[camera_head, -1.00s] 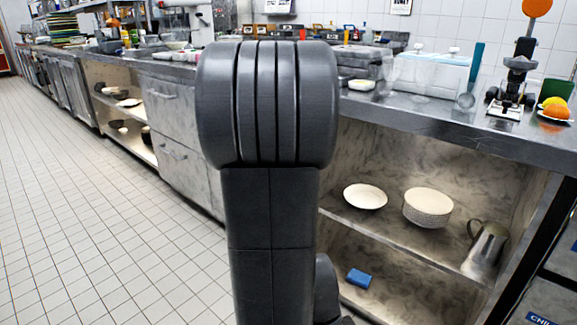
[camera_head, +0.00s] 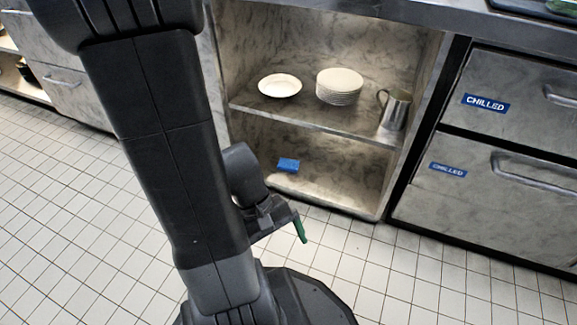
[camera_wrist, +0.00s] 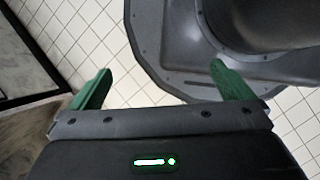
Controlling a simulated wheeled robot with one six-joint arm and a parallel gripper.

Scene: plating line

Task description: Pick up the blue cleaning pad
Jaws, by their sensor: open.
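The blue cleaning pad (camera_head: 288,165) lies on the lower shelf of the open cabinet, near its left side, in the head view. My gripper (camera_head: 301,229) is outside the cabinet, in front of and below the pad in the picture, with one green finger showing. In the wrist view my gripper (camera_wrist: 160,82) has its two green fingers wide apart with nothing between them. The wrist view shows floor tiles and my own base, and the pad is not in it.
Chilled drawers (camera_head: 500,190) stand to the right. The lower shelf around the pad looks clear, as does the tiled floor in front.

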